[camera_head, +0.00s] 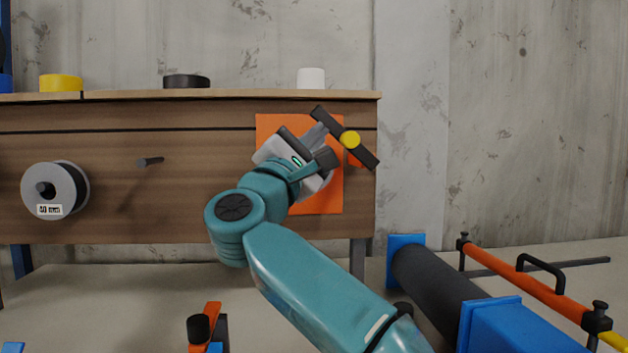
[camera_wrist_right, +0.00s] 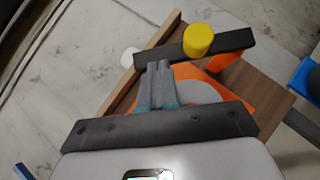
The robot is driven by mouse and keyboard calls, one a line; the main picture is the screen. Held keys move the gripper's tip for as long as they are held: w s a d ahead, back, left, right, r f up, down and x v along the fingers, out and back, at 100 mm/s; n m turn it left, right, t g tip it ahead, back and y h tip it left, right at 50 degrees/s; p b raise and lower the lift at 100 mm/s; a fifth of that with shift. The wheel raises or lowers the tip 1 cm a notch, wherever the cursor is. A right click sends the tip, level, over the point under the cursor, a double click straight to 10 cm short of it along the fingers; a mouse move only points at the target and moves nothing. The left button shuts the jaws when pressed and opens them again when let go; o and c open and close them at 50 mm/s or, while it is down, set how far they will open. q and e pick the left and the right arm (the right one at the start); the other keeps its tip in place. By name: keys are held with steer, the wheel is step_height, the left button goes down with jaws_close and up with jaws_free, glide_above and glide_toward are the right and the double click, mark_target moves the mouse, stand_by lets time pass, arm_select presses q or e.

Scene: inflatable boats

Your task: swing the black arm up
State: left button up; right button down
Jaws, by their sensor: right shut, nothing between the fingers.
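The black arm (camera_head: 365,156) is a short flat bar with a yellow round cap (camera_head: 350,139) on it. It stands in front of an orange panel (camera_head: 328,196) on the wooden board, and slants from upper left to lower right in the head view. My right gripper (camera_head: 323,127) is shut and empty, with its fingertips close to the bar's upper-left end. In the right wrist view the shut fingers (camera_wrist_right: 160,72) reach the near end of the black arm (camera_wrist_right: 233,40); I cannot tell whether they touch. My left gripper is not in view.
The wooden board (camera_head: 215,215) carries a grey spool (camera_head: 67,190) and a dark peg (camera_head: 150,161). Yellow, black and white rolls sit on its top edge. A blue-and-black roller (camera_head: 435,280) and an orange bar (camera_head: 535,286) lie at lower right.

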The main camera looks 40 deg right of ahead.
mark_target(346, 133)
steer(key=s+d+r+m+g+y+p, duration=0.1)
steer(key=r+m+p, duration=0.1)
steer(key=p, duration=0.1)
steer(key=d+r+m+g+y+p, duration=0.1)
steer(key=d+m+g+p, duration=0.1)
steer(key=m+p, duration=0.1)
steer(key=s+d+r+m+g+y+p, duration=0.1)
steer(key=r+m+p, duration=0.1)
steer(key=p, duration=0.1)
steer(key=shift+s+d+r+m+g+y, duration=0.15)
steer(key=shift+s+r+m+g+y, duration=0.15)
steer(key=shift+r+m+g, duration=0.1)
steer(key=shift+s+d, duration=0.15)
steer(key=shift+d, duration=0.05)
steer(key=shift+s+d+r, duration=0.3)
steer(key=shift+s+d, duration=0.1)
steer(key=shift+d, duration=0.35)
steer(key=shift+b, duration=0.3)
